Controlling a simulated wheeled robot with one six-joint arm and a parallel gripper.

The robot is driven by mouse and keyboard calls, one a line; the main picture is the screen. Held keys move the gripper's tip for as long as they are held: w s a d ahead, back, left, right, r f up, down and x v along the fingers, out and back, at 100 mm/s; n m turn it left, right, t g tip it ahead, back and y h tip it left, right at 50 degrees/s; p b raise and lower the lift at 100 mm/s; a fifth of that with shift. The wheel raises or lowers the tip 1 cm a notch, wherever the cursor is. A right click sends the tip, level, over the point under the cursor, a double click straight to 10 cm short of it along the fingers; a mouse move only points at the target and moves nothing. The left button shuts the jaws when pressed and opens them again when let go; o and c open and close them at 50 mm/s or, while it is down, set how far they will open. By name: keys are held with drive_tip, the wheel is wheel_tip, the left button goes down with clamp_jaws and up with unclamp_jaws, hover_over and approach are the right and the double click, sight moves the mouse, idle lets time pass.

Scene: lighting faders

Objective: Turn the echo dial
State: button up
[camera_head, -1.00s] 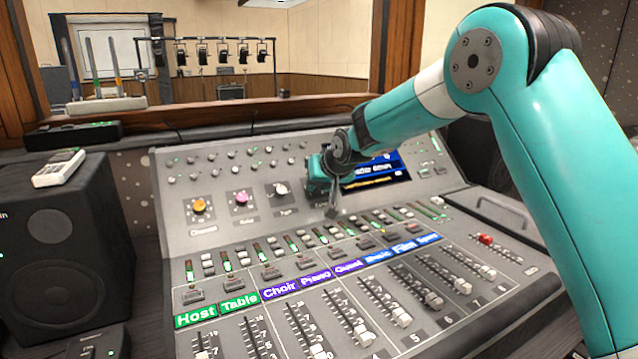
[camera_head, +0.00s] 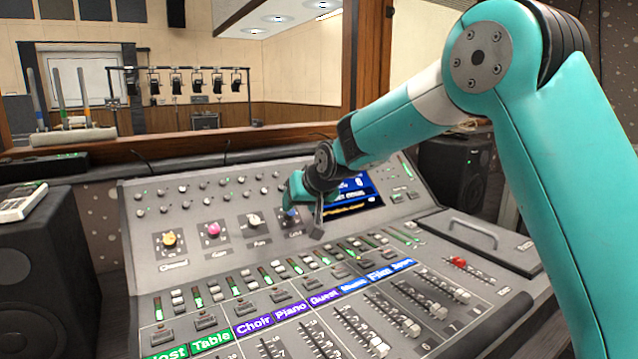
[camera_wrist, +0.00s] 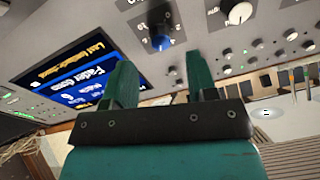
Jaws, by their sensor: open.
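The blue dial (camera_head: 290,213) is the rightmost of the row of dials on the console's sloped panel; its label is too small to read surely. In the wrist view the blue dial (camera_wrist: 158,42) stands ahead, between the lines of my two fingers. My gripper (camera_head: 306,218) is at this dial in the head view and partly covers it. In the wrist view my gripper (camera_wrist: 161,70) is open, with nothing between the fingers, and a gap shows between the fingertips and the dial.
A lit screen (camera_head: 352,192) is close on the right. Small knobs line the panel above; buttons and faders (camera_head: 410,328) fill the desk below.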

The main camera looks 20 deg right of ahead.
drive_tip(key=v, duration=1.2)
